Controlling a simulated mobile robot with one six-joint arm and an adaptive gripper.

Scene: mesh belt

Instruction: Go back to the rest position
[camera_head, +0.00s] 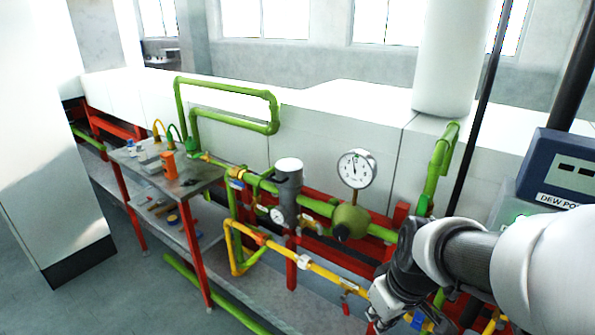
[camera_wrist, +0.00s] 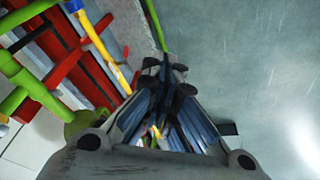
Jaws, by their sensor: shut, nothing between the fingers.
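My gripper (camera_wrist: 165,70) is shut and empty in the wrist view, its fingertips together near the picture's middle. It also shows at the lower right of the head view (camera_head: 388,303), in front of the pipework, at the end of my white and dark arm. Part of the fingers is cut off by the bottom edge there. I cannot tell whether it touches the yellow pipe (camera_head: 325,272) close to it.
Green pipes (camera_head: 315,204) with a round gauge (camera_head: 357,169) run past my arm. A blue-grey display box (camera_head: 562,165) stands at the right. A table (camera_head: 200,180) with small parts stands left. Open floor (camera_wrist: 240,70) fills the wrist view's right side.

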